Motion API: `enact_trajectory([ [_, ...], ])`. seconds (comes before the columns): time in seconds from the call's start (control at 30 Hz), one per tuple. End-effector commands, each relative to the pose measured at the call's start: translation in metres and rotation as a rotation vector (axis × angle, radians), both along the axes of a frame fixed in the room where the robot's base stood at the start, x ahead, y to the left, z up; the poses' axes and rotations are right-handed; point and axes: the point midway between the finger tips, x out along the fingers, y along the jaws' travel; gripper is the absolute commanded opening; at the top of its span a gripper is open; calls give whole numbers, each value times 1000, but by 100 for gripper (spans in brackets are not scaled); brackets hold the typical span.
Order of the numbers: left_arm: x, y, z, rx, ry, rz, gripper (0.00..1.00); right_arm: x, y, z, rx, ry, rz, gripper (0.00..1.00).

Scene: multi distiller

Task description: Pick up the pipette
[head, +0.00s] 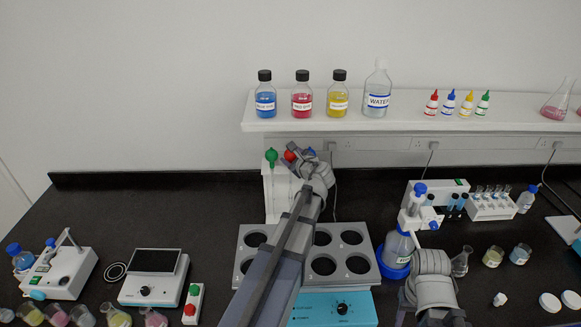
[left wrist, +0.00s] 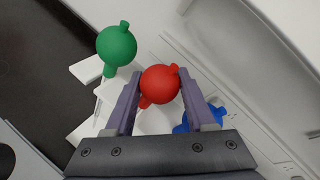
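A white rack (head: 278,198) against the back wall holds pipettes with coloured bulbs. The green pipette bulb (head: 271,156) stands at its left, and it also shows in the left wrist view (left wrist: 117,45). The red pipette bulb (left wrist: 160,84) is in the middle, with the blue pipette bulb (left wrist: 183,124) partly behind my right-hand finger. My left gripper (left wrist: 160,80) has its fingers apart, one on each side of the red bulb. I cannot tell whether they touch it. The lower pipette stems are hidden. Part of my right arm shows at the lower right, but its gripper does not.
A grey heating block with round wells (head: 250,229) lies under my left arm. A shelf (head: 390,120) with bottles overhangs the back. A bottle in a blue base (head: 398,248) stands to the right. Test tubes and beakers are farther right.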

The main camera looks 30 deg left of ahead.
Motion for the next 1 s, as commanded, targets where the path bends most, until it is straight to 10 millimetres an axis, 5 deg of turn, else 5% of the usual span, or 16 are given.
enact_trajectory([
  [0.13, 0, 0, 0, 0, 0, 0, 37, 0, 0, 0, 0, 0, 0, 50],
  [0.77, 0, 0, 15, 0, 0, 0, 36, 0, 0, 15, 0, 0, 0, 50],
  [1.0, -31, -18, 12, 0, 0, -1, 36, 0, 0, 12, 0, 0, 0, 50],
])
